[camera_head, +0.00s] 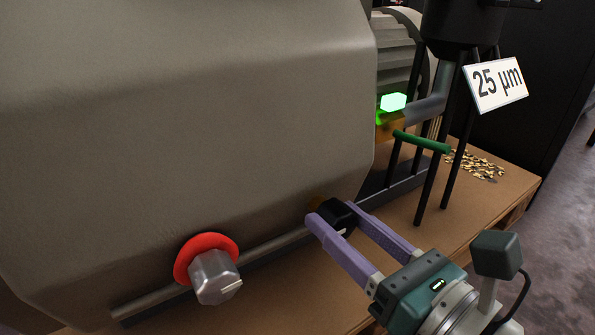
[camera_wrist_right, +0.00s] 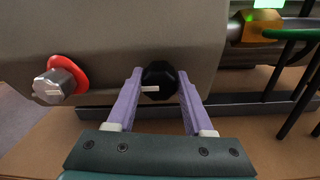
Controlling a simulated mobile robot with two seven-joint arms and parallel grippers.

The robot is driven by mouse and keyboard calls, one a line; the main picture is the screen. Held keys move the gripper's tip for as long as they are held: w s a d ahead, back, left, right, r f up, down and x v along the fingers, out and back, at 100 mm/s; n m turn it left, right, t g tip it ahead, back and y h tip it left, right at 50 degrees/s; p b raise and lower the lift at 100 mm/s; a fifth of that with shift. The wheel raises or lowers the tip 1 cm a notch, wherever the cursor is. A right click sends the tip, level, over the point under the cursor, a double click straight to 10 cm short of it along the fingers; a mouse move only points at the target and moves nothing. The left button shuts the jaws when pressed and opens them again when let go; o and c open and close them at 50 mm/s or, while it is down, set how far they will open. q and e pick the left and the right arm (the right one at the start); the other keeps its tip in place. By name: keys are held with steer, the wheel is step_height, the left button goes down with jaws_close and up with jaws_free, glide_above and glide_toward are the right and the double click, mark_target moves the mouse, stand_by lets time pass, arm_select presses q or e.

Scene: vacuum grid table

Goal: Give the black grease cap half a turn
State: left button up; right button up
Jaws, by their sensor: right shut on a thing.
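The black grease cap (camera_head: 339,216) sits low on the side of the big grey housing. It shows in the right wrist view (camera_wrist_right: 158,80) as a dark, many-sided knob with a pale mark across its face, which lies roughly level there. My right gripper (camera_head: 331,212) has its two purple fingers on either side of the cap, shut on it; in the wrist view the fingertips (camera_wrist_right: 160,73) flank it left and right. Part of the cap is hidden behind a finger in the head view. My left gripper is in neither view.
A silver knob (camera_head: 215,277) with a red collar (camera_head: 206,257) stands out left of the cap. Right of it are a green lever (camera_head: 421,142), a green light (camera_head: 393,102), black stand legs and a "25 µm" sign (camera_head: 497,85). The brown table (camera_head: 400,206) is bare near the gripper.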

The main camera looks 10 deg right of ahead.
jaws_close()
